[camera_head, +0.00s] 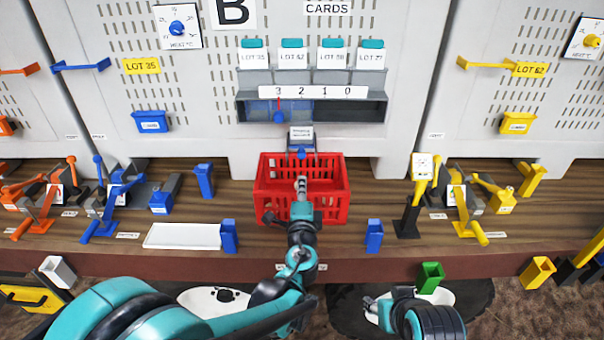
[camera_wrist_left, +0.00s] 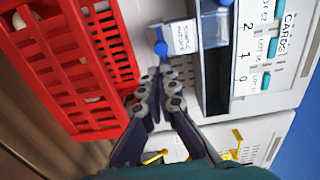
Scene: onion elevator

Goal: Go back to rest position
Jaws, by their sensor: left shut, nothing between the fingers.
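My left gripper (camera_head: 302,187) reaches over the red basket (camera_head: 343,188) in the head view. Its fingers are together with nothing between them; they also show shut in the left wrist view (camera_wrist_left: 158,95). There the red basket (camera_wrist_left: 75,60) is at the left, with pale objects partly seen through its openings. The fingertips are near a small blue knob (camera_wrist_left: 160,47) beside a white label; I cannot tell if they touch. My right gripper (camera_head: 371,306) is low in the head view, in front of the bench; its finger opening is unclear.
The wooden bench (camera_head: 190,256) carries a white tray (camera_head: 182,236), blue bins and coloured levers. Behind it stands a grey panel (camera_head: 210,100) with a slotted card shelf (camera_head: 376,112). A green bin (camera_head: 431,275) and a yellow bin (camera_head: 538,271) are along the front edge.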

